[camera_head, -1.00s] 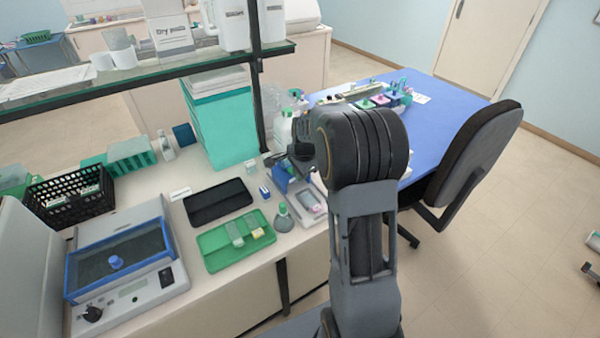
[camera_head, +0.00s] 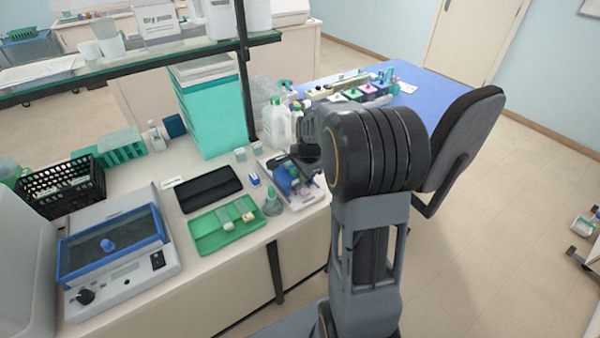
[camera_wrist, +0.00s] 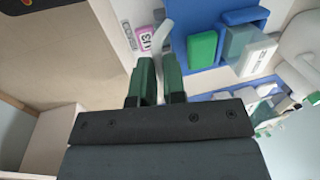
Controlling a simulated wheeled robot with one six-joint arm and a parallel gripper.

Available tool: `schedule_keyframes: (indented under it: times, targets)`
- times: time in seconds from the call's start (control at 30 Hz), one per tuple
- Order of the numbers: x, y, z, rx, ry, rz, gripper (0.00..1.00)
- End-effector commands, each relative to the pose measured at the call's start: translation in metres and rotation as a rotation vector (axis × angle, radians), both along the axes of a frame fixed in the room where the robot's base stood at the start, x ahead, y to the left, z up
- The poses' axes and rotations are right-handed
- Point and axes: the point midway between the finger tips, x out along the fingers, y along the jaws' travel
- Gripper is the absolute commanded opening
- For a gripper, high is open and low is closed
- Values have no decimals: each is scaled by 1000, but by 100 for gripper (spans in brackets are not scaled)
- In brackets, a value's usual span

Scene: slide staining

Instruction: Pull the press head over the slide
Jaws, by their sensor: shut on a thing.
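The press stands near the bench's right end in the head view. It has a pale base (camera_head: 306,199) and a blue press head (camera_head: 284,180), which sits over part of the base. In the wrist view the blue part (camera_wrist: 234,17) shows at the upper right, with a green block (camera_wrist: 202,49) beside it. My gripper (camera_wrist: 158,66) is shut on a pale handle (camera_wrist: 163,33), which runs between its dark green fingers. A slide's pink label (camera_wrist: 144,40) shows just left of the handle. The rest of the slide is hidden. My arm hides part of the press in the head view.
A green tray (camera_head: 208,241), a black tray (camera_head: 192,201) and a small flask (camera_head: 272,207) stand left of the press. White bottles (camera_head: 279,125) stand behind it. A shelf post (camera_head: 246,80) rises close by. The chair (camera_head: 470,135) is to the right.

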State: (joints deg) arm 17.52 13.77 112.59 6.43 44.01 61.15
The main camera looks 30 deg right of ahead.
Motion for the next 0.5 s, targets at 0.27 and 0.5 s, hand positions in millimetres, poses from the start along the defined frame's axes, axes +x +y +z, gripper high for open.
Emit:
schedule_keyframes:
  times: [0.27, 0.5]
  targets:
    - [-4, -1, -2, -1, 16, 6, 13]
    - [-3, 0, -2, -2, 13, 6, 36]
